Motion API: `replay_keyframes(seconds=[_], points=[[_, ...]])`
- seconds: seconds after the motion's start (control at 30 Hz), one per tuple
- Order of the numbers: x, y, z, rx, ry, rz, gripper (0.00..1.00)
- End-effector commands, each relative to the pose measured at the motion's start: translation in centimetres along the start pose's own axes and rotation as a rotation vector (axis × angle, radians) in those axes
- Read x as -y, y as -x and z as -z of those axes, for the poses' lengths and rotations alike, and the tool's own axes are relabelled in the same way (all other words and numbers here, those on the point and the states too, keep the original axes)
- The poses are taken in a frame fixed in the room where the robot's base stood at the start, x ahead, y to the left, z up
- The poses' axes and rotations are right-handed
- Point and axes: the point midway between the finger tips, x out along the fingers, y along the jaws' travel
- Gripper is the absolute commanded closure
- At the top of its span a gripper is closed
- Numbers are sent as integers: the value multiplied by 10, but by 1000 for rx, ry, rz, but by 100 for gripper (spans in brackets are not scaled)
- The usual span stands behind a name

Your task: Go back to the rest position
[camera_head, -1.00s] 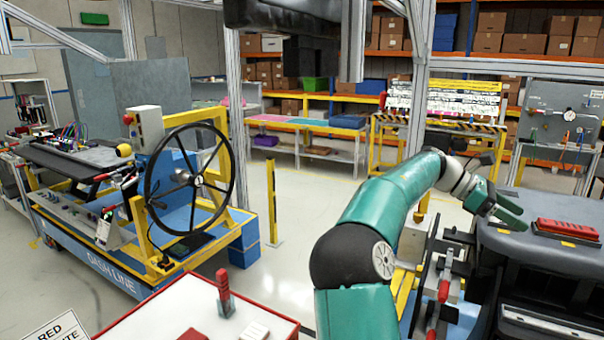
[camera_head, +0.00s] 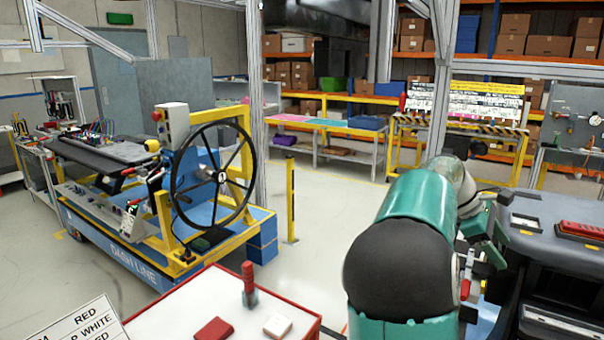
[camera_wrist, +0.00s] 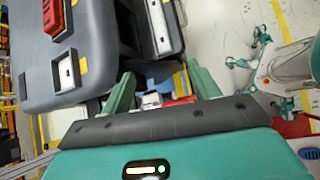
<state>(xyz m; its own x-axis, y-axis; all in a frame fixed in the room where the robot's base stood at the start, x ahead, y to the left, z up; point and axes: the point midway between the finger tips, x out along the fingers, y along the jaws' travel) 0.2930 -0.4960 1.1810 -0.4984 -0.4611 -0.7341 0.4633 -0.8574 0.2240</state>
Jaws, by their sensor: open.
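My teal arm (camera_head: 405,260) reaches forward at the right of the head view. My gripper (camera_head: 488,250) is beside the left edge of the grey dashboard module (camera_head: 540,235), partly hidden by my arm. In the wrist view, my gripper (camera_wrist: 163,88) has its two green fingers spread wide apart. No held object shows between them. Behind the fingers are a dark gap, a small metal part and a red piece. The dashboard module fills the upper left of the wrist view (camera_wrist: 105,50).
A red switch block (camera_head: 578,231) sits on the module. A white table with a red rim (camera_head: 215,300) holds a red-handled tool and small blocks in front. A blue cart (camera_head: 120,250) with a steering wheel stands at left. Clear floor (camera_head: 325,215) lies between.

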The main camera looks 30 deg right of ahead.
Motion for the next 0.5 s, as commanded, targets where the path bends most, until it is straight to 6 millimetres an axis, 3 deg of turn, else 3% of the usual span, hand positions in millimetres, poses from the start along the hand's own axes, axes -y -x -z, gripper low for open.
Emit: replay_keyframes(seconds=[0.27, 0.5], points=[[88, 55, 82, -416, -164, -6, 39], [190, 120, 131, -716, -276, 54, 39]])
